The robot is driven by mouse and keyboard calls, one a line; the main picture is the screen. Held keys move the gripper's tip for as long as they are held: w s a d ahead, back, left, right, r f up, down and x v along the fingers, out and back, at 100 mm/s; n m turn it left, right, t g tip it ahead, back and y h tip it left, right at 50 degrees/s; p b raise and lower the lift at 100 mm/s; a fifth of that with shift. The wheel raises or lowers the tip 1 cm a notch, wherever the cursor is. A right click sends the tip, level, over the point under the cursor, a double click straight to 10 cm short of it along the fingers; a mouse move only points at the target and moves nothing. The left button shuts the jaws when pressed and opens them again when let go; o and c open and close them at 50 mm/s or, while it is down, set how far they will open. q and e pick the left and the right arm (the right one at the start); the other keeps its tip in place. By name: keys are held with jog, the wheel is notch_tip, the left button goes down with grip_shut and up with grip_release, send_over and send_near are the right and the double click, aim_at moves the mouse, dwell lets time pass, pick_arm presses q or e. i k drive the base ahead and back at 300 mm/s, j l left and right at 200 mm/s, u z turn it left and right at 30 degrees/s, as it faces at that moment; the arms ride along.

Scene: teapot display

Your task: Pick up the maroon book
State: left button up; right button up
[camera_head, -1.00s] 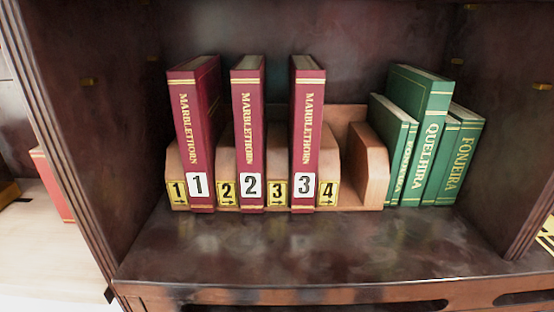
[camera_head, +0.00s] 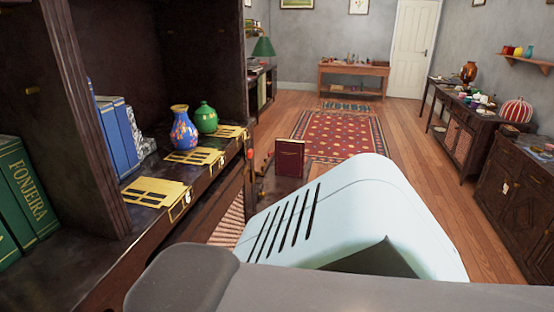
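A maroon book (camera_head: 289,158) with a thin gold border stands upright just beyond the right end of the shelf. It is in front of the red patterned rug, and what supports it is partly hidden. A large white and grey part of my own arm fills the lower middle of the view and covers the area below the book. Neither of my grippers is in view.
A dark bookcase on the left holds green books (camera_head: 22,193), blue books (camera_head: 118,133), a blue vase (camera_head: 184,128) and a green vase (camera_head: 206,118). Dark cabinets (camera_head: 509,194) line the right. The wooden floor and the red rug (camera_head: 333,133) leave open room ahead.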

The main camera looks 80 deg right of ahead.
aim_at(290, 154)
jog(key=l+z, duration=0.15)
jog(key=l, duration=0.35)
jog(key=l+z, duration=0.1)
jog(key=l, duration=0.4)
jog(key=l+z, duration=0.15)
jog(key=l, duration=0.35)
jog(key=l+z, duration=0.1)
jog(key=l, duration=0.4)
jog(key=i+l+z, duration=0.15)
jog(key=l, duration=0.35)
jog(key=i+l+z, duration=0.1)
jog(key=l, duration=0.35)
jog(key=i+l+z, duration=0.15)
jog(key=l, duration=0.35)
jog(key=i+l+z, duration=0.1)
jog(key=l, duration=0.35)
